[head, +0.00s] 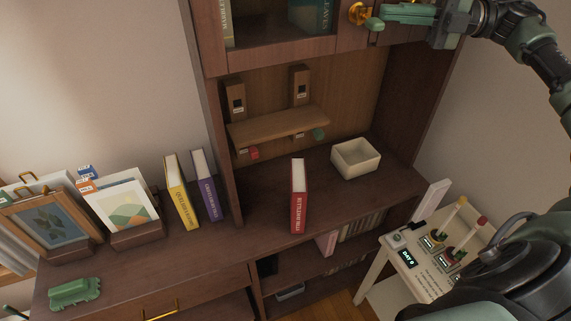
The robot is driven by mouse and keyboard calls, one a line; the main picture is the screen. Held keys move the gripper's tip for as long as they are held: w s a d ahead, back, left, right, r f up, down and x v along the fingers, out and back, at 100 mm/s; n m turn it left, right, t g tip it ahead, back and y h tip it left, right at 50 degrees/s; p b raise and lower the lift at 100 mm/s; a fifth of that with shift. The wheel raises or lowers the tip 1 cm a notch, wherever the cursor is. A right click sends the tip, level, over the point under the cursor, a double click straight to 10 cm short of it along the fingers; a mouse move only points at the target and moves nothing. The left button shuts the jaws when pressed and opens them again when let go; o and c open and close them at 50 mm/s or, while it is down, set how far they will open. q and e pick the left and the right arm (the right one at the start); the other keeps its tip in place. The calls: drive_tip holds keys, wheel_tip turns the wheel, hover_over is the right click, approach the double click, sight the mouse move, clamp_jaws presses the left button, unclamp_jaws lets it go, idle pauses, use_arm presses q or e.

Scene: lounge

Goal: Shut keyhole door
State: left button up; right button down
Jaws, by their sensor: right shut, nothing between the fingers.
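The upper cabinet (285,55) crosses the top edge of the head view, so most of its front is cut off. A brass keyhole fitting (358,14) shows on its wooden front, right of an opening or pane with books behind it. I cannot tell from this view how far the keyhole door stands from its frame. My right gripper (376,22) comes in from the upper right. Its green fingers are shut and empty, with the tips close beside the brass fitting; I cannot tell whether they touch it. My left gripper is not in view.
Below the cabinet, a red book (299,195) and a cream box (356,158) stand on the desk (200,255). A small shelf (278,127) is on the back panel. A white cart (400,262) stands at lower right. Picture frames (50,222) stand left.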

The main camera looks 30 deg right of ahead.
drive_tip(key=shift+s+a+r, duration=0.1)
drive_tip(key=shift+a, duration=0.1)
drive_tip(key=shift+d, duration=0.2)
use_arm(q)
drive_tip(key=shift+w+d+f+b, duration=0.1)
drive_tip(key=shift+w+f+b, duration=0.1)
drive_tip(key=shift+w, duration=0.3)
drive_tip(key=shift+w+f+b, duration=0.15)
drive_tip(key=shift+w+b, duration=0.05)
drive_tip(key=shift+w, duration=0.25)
use_arm(e)
drive_tip(key=v, duration=0.7)
drive_tip(key=shift+s+d, duration=0.2)
drive_tip(key=shift+s, duration=0.05)
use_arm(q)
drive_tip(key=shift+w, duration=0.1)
